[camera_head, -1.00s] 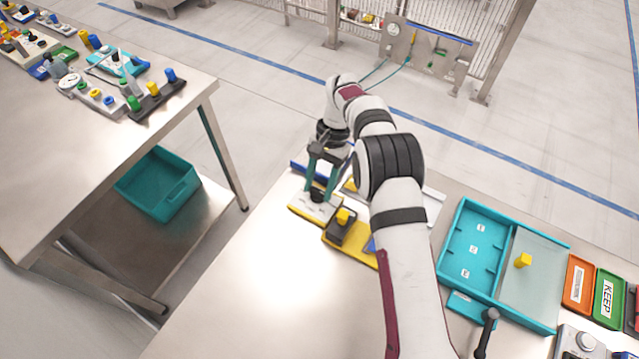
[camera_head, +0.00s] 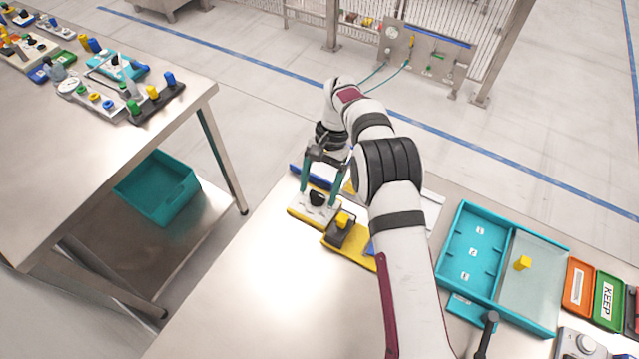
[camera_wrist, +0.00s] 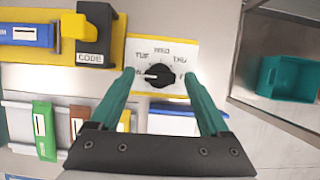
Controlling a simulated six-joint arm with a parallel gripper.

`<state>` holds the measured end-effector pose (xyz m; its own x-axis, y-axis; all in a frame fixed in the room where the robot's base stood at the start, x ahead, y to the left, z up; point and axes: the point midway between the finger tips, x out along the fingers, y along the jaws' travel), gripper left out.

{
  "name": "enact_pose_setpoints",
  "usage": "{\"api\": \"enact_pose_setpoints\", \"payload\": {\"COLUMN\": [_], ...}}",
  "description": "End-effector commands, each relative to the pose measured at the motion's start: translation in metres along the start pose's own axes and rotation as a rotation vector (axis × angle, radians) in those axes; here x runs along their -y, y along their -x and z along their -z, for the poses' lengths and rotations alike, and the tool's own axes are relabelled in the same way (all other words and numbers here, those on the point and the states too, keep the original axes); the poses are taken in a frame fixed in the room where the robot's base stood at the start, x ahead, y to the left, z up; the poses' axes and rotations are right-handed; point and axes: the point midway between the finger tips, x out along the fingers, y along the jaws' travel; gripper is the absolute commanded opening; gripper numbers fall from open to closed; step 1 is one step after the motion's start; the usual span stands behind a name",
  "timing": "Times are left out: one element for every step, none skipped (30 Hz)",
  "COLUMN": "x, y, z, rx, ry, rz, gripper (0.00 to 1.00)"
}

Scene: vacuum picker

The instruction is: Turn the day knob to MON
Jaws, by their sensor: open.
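The black day knob (camera_wrist: 160,72) sits on a white dial plate (camera_wrist: 165,48) with yellow edging. TUE, WED and THU are readable; finger parts cover the labels at far left and right. The knob's white pointer mark points left, towards a partly hidden label ending in N. My gripper (camera_wrist: 159,77) is open, with one teal finger on each side of the knob and a gap to each. In the head view, the knob (camera_head: 317,198) shows between the spread fingers of my gripper (camera_head: 319,193).
A yellow plate with a black CODE block (camera_wrist: 95,40) and yellow lever (camera_wrist: 74,32) adjoins the dial. Coloured label holders (camera_wrist: 45,130) lie near my left finger. A teal bin (camera_wrist: 288,78) is off the table at right. A teal tray (camera_head: 487,291) stands at right.

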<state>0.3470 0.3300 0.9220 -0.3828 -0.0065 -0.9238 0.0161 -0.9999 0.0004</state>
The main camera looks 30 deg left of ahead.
Motion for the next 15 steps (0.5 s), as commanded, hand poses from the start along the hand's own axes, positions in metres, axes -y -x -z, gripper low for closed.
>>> {"api": "enact_pose_setpoints", "payload": {"x": [0.001, 0.0, 0.001, 0.001, 0.001, 0.001, 0.0, 0.0, 0.0, 0.0, 0.0, 0.0, 0.0, 0.0, 0.0], "y": [0.007, 0.012, 0.021, 0.029, 0.035, 0.044, 0.05, 0.056, 0.062, 0.066, 0.069, 0.071, 0.073, 0.073, 0.074], "z": [0.001, 0.001, 0.001, 0.001, 0.001, 0.001, 0.001, 0.001, 0.001, 0.001, 0.001, 0.001, 0.0, 0.0, 0.0], "rx": [-0.003, -0.004, -0.005, -0.006, -0.005, -0.005, -0.004, -0.004, -0.004, -0.003, -0.003, -0.003, -0.002, -0.002, -0.002], "ry": [0.001, 0.0, 0.0, 0.001, 0.0, 0.0, -0.001, -0.001, 0.0, 0.0, 0.0, 0.0, -0.001, -0.001, -0.001], "rz": [0.002, 0.002, 0.004, 0.003, 0.003, 0.003, 0.003, 0.002, 0.001, 0.002, 0.001, 0.001, 0.002, 0.002, 0.001], "gripper": [0.8, 0.8, 0.8, 0.8, 0.8, 0.8, 0.8, 0.8, 0.8, 0.8, 0.8, 0.8, 0.8, 0.8, 0.8]}}
